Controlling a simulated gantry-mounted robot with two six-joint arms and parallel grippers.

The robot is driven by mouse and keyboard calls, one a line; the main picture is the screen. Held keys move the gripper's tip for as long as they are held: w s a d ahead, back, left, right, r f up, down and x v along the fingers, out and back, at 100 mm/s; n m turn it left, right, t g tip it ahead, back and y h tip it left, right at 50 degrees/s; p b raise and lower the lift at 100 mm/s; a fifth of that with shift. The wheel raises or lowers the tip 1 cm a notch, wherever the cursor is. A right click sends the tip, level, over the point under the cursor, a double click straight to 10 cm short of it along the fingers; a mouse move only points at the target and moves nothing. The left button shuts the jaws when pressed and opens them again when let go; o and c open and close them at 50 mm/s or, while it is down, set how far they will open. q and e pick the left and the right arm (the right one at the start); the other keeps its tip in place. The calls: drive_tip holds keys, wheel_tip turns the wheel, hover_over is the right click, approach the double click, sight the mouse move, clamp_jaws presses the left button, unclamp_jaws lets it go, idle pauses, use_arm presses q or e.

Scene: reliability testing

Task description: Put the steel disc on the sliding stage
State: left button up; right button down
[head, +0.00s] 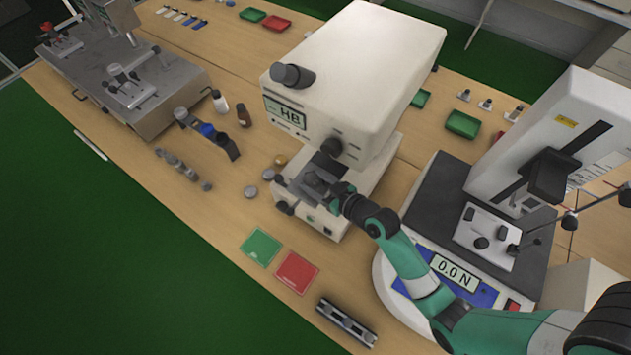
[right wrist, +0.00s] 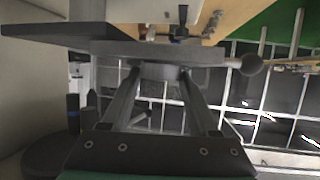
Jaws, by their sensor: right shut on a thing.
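My right gripper (head: 340,192) reaches into the white hardness tester marked HB (head: 345,75), at the dark sliding stage (head: 314,183) under its head. In the right wrist view the fingertips (right wrist: 160,73) stand apart, shut on a grey piece that looks like the steel disc (right wrist: 160,68). It lies close against the grey plate of the stage (right wrist: 120,47); I cannot tell whether they touch. In the head view the gripper hides the held piece. My left gripper is not in view.
Two grey discs (head: 250,191) and a brass-coloured one (head: 280,160) lie left of the tester. A green card (head: 261,247) and red card (head: 297,273) lie in front. A force tester (head: 455,270) stands close on the right, beside my arm.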

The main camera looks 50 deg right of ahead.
drive_tip(key=shift+c, duration=0.7)
unclamp_jaws()
drive_tip(key=shift+f, duration=0.1)
drive_tip(key=shift+s+r, duration=0.15)
drive_tip(key=shift+r, duration=0.1)
drive_tip(key=p+v, duration=0.1)
drive_tip(key=v, duration=1)
drive_tip(key=shift+s, duration=0.35)
